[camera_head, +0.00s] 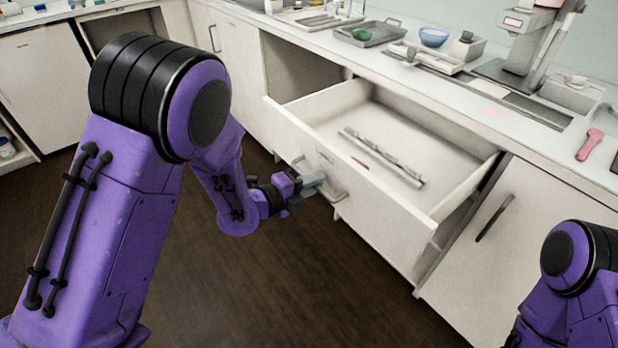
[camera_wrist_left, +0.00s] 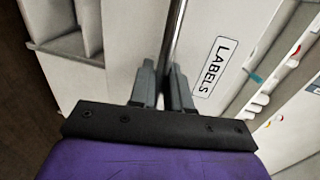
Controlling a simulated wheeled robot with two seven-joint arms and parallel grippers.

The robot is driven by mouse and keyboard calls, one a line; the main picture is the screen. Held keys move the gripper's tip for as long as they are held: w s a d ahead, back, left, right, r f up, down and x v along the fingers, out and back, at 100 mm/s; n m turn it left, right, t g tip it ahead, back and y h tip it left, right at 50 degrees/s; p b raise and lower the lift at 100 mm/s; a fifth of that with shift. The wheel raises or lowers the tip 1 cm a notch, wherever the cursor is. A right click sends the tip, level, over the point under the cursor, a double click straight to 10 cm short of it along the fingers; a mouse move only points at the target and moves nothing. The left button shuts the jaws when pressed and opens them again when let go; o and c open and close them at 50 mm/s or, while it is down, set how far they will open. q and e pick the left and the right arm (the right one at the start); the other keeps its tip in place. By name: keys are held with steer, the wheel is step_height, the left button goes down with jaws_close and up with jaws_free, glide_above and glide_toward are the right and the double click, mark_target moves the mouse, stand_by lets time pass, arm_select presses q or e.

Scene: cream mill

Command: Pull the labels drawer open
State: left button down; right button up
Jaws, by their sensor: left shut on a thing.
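The labels drawer (camera_head: 385,222) is a wide white drawer in the cabinet under the counter, and it stands well out with its inside showing. Its front carries a "LABELS" plate (camera_wrist_left: 215,66), seen in the left wrist view beside the metal bar handle (camera_wrist_left: 175,38). My left gripper (camera_head: 313,182) is at the handle on the drawer front. In the left wrist view its fingers (camera_wrist_left: 162,88) are closed around the bar. My right arm shows at the lower right of the head view, but its gripper is out of frame.
The drawer holds a long grey divider strip (camera_head: 385,158). A closed cabinet door with a dark handle (camera_head: 495,218) is to its right. The counter above carries a tray (camera_head: 367,33), a blue bowl (camera_head: 433,37) and a pink tool (camera_head: 590,145). Dark floor (camera_head: 290,270) lies clear before the drawer.

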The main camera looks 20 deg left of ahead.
arm_select(q)
steer(key=shift+s+a, duration=0.1)
steer(key=shift+s, duration=0.1)
steer(key=c, duration=1.3)
jaws_free()
steer(key=shift+o, duration=0.2)
steer(key=shift+s+a, duration=0.1)
steer(key=b+v, duration=0.1)
steer(key=v, duration=0.9)
steer(key=shift+s, duration=0.15)
